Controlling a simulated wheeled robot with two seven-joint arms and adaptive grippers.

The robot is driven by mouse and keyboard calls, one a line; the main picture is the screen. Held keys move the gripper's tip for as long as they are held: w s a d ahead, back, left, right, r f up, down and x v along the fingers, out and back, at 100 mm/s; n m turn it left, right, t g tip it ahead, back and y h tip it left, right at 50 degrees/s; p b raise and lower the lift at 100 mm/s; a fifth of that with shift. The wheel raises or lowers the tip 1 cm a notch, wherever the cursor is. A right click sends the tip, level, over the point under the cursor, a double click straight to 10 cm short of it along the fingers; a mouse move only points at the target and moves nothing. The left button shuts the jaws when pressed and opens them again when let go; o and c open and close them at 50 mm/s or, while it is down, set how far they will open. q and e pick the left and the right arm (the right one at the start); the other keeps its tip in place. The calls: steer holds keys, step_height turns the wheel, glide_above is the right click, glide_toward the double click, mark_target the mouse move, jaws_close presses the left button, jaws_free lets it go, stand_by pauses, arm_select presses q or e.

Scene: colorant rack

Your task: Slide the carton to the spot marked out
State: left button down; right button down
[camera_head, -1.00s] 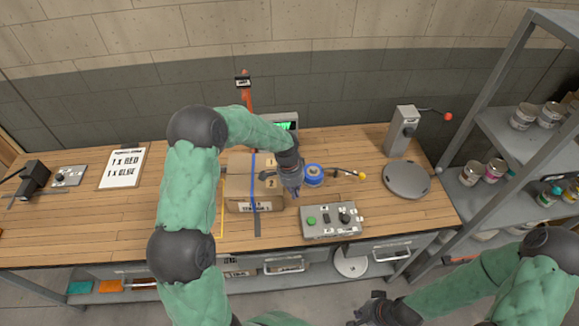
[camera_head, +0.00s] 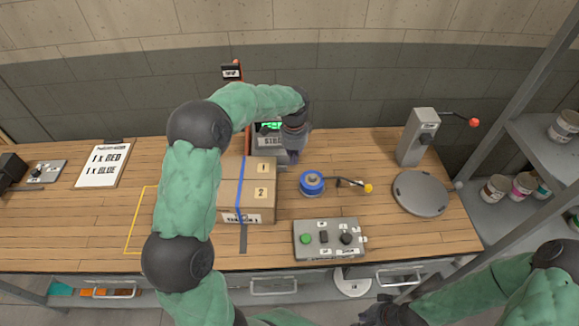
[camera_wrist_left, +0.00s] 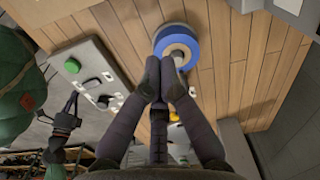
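The carton (camera_head: 230,203) is a brown box with a blue strap and labels "1" and "2", upright on the bench in the head view. A yellow outline (camera_head: 137,220) marks a spot on the bench to its left. My left forearm hides the outline's right part and some of the carton's left side. My left gripper (camera_head: 293,153) is beyond the carton's back right corner, apart from it. In the left wrist view its fingers (camera_wrist_left: 159,75) are together with nothing between them. My right gripper (camera_head: 373,312) is low at the bottom edge, its fingers unclear.
A blue tape roll (camera_head: 312,183) and a grey button box (camera_head: 329,240) stand right of the carton. A scale (camera_head: 268,148) with a green display is behind it. A round grey lid (camera_head: 420,194) lies farther right. The bench left of the outline is fairly clear.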

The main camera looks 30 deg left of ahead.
arm_select(q)
step_height(320, 180, down, 9)
steer(key=shift+s+f+b, duration=0.15)
steer(key=shift+f+b, duration=0.05)
steer(key=shift+b, duration=0.35)
steer(key=shift+s+a, duration=0.95)
steer(key=shift+a, duration=0.25)
steer(key=shift+s+a, duration=0.25)
steer(key=shift+a, duration=0.05)
steer(key=s+a+p, duration=0.1)
steer(key=s+a, duration=0.5)
steer(key=a, duration=0.1)
steer(key=s+a+p, duration=0.2)
steer(key=s+a, duration=0.4)
steer(key=a, duration=0.1)
steer(key=s+a+p, duration=0.1)
steer(key=s+a, duration=0.5)
steer(key=a, duration=0.1)
steer(key=shift+s+a, duration=0.15)
steer(key=shift+a, duration=0.2)
